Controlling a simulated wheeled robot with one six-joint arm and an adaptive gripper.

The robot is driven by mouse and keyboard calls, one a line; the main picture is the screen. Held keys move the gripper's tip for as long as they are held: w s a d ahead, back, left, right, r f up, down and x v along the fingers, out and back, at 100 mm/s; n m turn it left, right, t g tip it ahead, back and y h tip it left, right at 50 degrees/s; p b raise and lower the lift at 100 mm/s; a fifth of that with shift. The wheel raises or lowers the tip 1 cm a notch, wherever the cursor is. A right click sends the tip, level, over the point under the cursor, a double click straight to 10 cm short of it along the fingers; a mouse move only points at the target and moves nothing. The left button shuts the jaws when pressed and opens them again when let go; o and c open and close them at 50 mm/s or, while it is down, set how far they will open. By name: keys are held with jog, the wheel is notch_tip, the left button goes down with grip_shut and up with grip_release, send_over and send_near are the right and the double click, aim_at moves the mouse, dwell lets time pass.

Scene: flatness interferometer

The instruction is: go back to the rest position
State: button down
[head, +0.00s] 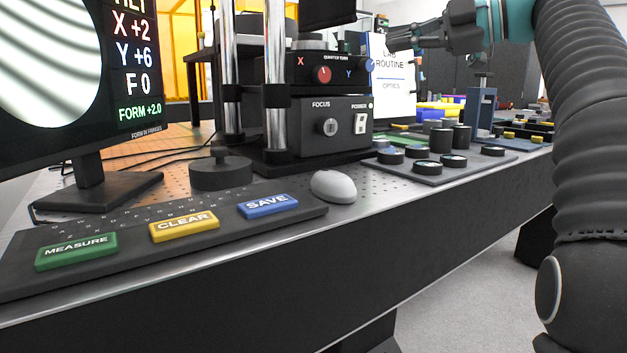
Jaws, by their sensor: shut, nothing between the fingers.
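My gripper (391,42) is at the upper right in the head view, pointing left, shut and empty. Its tips are in front of the white lab routine sheet (397,90), close to the blue Y knob (370,65) in the picture; I cannot tell whether they touch anything. My dark ribbed arm comes down along the right edge of the view.
The interferometer (332,128) with its red X knob (323,74) stands mid-bench. A monitor (70,75) is at left, a button panel (180,228) and white mouse (333,187) in front. Dark cylinders stand on a tray (455,172) at right. Floor (455,270) is clear below.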

jog(key=s+f+m+h+p, duration=0.2)
jog(key=s+f+m+h, duration=0.2)
jog(key=s+f+m, duration=0.4)
jog(key=s+f+m+g+h+p, duration=0.1)
jog(key=s+f+m+h, duration=0.4)
jog(key=f, duration=1.5)
jog(key=s+d+f+m+g+h+p, duration=0.1)
jog(key=s+f+m+h+p, duration=0.3)
jog(key=s+f+m, duration=0.7)
jog(key=s+f, duration=0.3)
jog(key=shift+f+h, duration=0.2)
jog(key=shift+h, duration=0.2)
jog(key=shift+a, duration=0.1)
